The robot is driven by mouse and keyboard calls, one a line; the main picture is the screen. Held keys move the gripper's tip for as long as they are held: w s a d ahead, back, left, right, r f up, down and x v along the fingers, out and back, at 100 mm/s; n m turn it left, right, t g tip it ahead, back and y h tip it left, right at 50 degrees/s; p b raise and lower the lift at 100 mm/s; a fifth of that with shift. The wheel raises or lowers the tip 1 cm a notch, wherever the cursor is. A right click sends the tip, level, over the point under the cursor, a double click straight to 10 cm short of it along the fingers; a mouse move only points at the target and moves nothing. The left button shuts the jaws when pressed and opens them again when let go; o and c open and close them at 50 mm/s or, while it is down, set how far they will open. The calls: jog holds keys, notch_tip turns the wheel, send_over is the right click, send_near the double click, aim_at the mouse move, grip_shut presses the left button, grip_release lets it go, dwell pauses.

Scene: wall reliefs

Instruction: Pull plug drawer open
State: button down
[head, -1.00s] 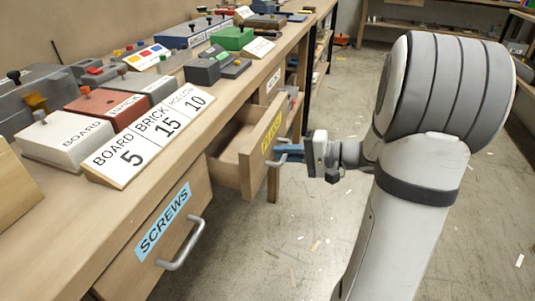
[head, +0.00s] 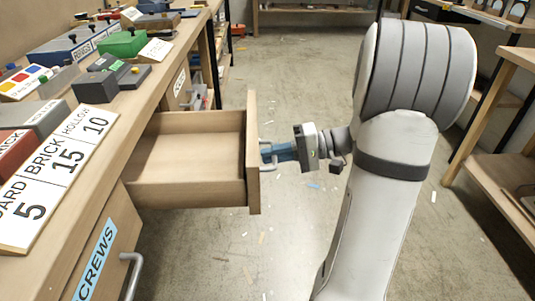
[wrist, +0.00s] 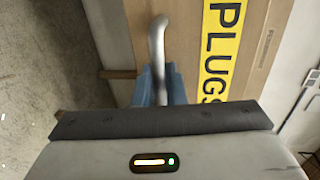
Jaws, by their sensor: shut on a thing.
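The plug drawer (head: 190,178) stands well out of the workbench in the head view, and its inside looks empty. In the wrist view its front carries a yellow label reading PLUGS (wrist: 220,50). My gripper (head: 272,153) is shut on the metal drawer handle (wrist: 158,45) at the outer side of the drawer front. In the wrist view the blue fingers (wrist: 160,85) sit on both sides of the handle's lower part. The label is not visible in the head view from this angle.
The screws drawer (head: 105,250) with its handle is shut, nearer on the same bench. The bench top holds a number board (head: 55,170) and several coloured blocks. Open floor with small scraps lies right of the drawer; another wooden table (head: 505,170) stands at the right.

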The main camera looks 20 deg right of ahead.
jog(key=shift+w+r, duration=0.1)
jog(key=shift+w, duration=0.1)
jog(key=c, duration=1.9)
grip_release()
jog(key=shift+w, duration=0.1)
jog(key=p+v, duration=0.2)
jog(key=v, duration=0.5)
jog(key=shift+s+d, duration=0.2)
jog(key=shift+d, duration=0.2)
